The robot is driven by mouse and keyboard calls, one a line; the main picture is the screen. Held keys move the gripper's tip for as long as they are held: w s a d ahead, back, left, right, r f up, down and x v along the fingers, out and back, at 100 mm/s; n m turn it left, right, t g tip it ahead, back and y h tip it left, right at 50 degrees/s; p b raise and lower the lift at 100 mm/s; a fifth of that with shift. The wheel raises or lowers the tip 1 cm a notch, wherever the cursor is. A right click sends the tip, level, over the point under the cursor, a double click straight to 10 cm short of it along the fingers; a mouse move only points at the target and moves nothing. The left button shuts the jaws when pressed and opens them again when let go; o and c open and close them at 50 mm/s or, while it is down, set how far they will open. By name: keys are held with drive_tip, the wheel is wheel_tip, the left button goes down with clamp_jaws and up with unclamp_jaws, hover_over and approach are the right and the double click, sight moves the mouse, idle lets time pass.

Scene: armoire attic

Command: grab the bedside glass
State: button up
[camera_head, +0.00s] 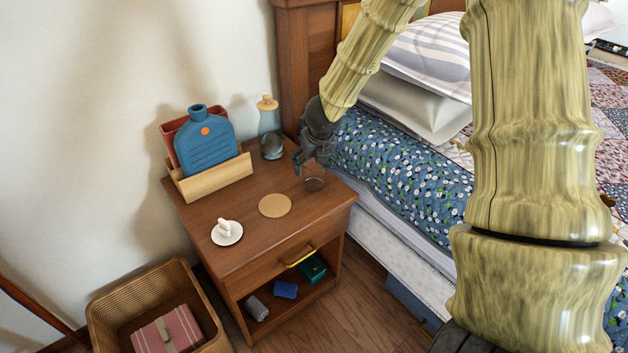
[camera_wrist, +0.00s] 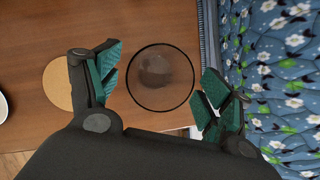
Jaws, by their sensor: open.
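The bedside glass (camera_head: 314,180) is a small, clear, brownish-looking tumbler. It stands upright on the wooden nightstand (camera_head: 240,230), near the edge beside the bed. In the wrist view its round dark rim (camera_wrist: 131,93) lies between the fingers. My gripper (camera_head: 309,160) is just above the glass and hides part of it in the head view. In the wrist view my gripper (camera_wrist: 161,82) is open, with green-padded fingers spread to the left and right of the glass. A gap shows on both sides, and I cannot tell how low the fingertips reach.
A glass carafe (camera_head: 270,146) with a wooden stopper stands behind the glass. A cork coaster (camera_head: 275,206) lies to its left. A wooden holder (camera_head: 212,181) carries a blue hot-water bottle (camera_head: 205,143). A white dish (camera_head: 227,233) is at front left. The bed (camera_head: 410,185) borders the right.

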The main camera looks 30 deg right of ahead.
drive_tip(key=shift+b+x, duration=1.05)
drive_tip(key=shift+x, duration=1.6)
drive_tip(key=shift+s, duration=0.1)
drive_tip(key=shift+c, duration=0.2)
drive_tip(key=shift+r, duration=0.1)
drive_tip(key=c, duration=1)
